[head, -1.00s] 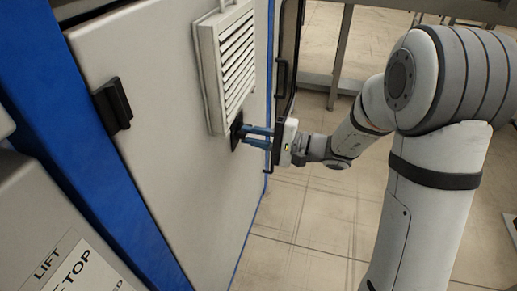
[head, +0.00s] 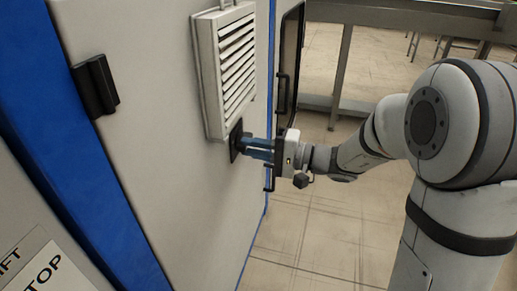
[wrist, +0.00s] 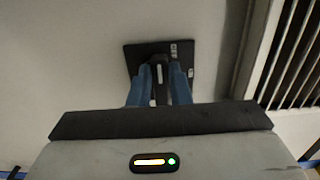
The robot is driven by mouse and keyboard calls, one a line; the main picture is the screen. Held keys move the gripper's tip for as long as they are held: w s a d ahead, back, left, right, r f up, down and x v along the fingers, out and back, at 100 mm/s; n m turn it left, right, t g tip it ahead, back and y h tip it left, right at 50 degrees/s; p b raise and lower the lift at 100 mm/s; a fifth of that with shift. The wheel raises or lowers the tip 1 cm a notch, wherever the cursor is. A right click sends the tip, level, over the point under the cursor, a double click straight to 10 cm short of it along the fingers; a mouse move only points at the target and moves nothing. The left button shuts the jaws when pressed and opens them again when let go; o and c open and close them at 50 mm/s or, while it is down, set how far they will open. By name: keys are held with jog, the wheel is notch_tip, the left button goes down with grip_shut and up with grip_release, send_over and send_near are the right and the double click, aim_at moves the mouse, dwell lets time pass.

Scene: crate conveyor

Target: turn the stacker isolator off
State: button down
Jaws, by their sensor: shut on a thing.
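The stacker isolator is a black square plate (wrist: 185,60) with a black handle (wrist: 158,85) on the pale cabinet door, below a louvred vent. A pale mark runs along the handle, and small pale labels sit near two plate corners. In the head view the isolator (head: 235,141) is small and partly covered by my fingers. My gripper (head: 246,148) reaches it from the right. In the wrist view its blue fingers (wrist: 158,84) lie on either side of the handle, shut on it. The lettering is too small to read.
The white louvred vent (head: 226,70) is just above the isolator. A black latch (head: 95,87) is on the door's left side. A dark-framed panel with a handle (head: 282,92) stands close behind my gripper. Tiled floor (head: 320,215) lies open to the right.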

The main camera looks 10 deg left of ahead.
jog(key=c, duration=1.3)
grip_release()
jog(key=shift+s, duration=0.1)
jog(key=shift+c, duration=0.2)
jog(key=s+d+p, duration=0.1)
jog(key=d+p, duration=0.1)
jog(key=d, duration=0.5)
jog(key=shift+d, duration=0.3)
